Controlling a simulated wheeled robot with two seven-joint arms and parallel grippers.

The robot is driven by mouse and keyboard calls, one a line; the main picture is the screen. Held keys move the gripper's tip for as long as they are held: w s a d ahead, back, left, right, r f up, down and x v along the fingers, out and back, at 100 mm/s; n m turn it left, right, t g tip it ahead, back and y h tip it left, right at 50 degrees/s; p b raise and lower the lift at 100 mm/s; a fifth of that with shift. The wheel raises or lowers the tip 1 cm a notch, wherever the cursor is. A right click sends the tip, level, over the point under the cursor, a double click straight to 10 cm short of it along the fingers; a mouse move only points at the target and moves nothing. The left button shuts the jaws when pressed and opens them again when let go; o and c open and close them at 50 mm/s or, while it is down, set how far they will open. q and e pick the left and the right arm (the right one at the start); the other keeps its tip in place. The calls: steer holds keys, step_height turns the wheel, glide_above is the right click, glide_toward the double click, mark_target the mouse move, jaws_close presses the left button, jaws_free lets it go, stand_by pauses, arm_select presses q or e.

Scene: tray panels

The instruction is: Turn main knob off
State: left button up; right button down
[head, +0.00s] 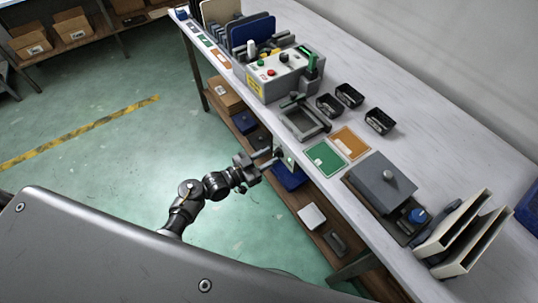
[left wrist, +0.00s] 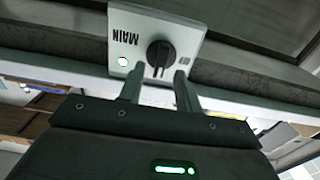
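The main knob (left wrist: 160,55) is a round black knob with a light pointer mark. It sits on a white panel marked MAIN (left wrist: 140,25), which reads upside down in the left wrist view. In the head view my left gripper (head: 274,158) is at the table's front edge, largely hiding the panel. My right gripper is not in view.
The long table (head: 430,115) holds a grey control box (head: 285,75), black bins (head: 380,121), green (head: 324,158) and orange (head: 350,142) cards and a grey lidded box (head: 383,182). A lower shelf (head: 325,236) runs beneath. The green floor left of the table is clear.

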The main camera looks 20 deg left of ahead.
arm_select(q)
steer(key=shift+w+d, duration=0.35)
steer(key=shift+w, duration=0.05)
jaws_close()
